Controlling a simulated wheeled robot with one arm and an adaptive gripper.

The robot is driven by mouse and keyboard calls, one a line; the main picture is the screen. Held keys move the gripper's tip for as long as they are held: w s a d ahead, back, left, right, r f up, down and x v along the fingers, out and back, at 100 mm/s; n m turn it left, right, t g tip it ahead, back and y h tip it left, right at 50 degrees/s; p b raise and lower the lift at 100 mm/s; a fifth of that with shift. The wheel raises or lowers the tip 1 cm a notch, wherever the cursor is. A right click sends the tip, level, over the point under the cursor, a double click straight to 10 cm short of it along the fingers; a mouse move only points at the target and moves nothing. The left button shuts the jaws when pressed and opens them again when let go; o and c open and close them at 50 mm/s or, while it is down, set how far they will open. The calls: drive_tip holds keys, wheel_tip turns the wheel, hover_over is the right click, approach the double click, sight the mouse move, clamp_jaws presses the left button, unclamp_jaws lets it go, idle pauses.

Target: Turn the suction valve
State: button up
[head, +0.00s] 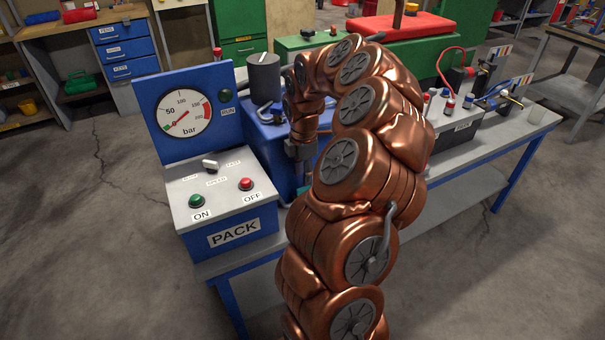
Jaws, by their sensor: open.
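My copper arm reaches up from the bottom and bends over the bench. My gripper (300,168) points down at its end, in front of a blue machine (262,135) with a dark grey cylinder (264,78) on top. The gripper is open, small and partly in shadow, and I see nothing held in it. I cannot make out for sure which part is the suction valve. My arm hides much of the bench behind it and the area right of the gripper.
Left of the gripper stands a PACK control box (222,212) with a green ON button (196,201), a red OFF button (246,184) and a pressure gauge (184,112). The floor (95,250) at left is clear.

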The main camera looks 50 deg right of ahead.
sight(303, 190)
drive_tip(key=shift+f+b, duration=1.45)
drive_tip(key=shift+f, duration=2.1)
drive_tip(key=c, duration=0.5)
drive_tip(key=shift+o, duration=0.2)
drive_tip(key=shift+f+m+b, duration=0.25)
drive_tip(key=shift+m+b, duration=0.85)
drive_tip(key=shift+b, duration=0.1)
drive_tip(key=shift+o, duration=0.7)
drive_tip(key=shift+r+m+b, duration=0.15)
drive_tip(key=shift+m+b, duration=0.5)
drive_tip(key=shift+m, duration=0.35)
drive_tip(key=shift+o, duration=0.2)
drive_tip(key=shift+r+m, duration=0.2)
drive_tip(key=shift+m, duration=0.1)
drive_tip(key=o, duration=0.3)
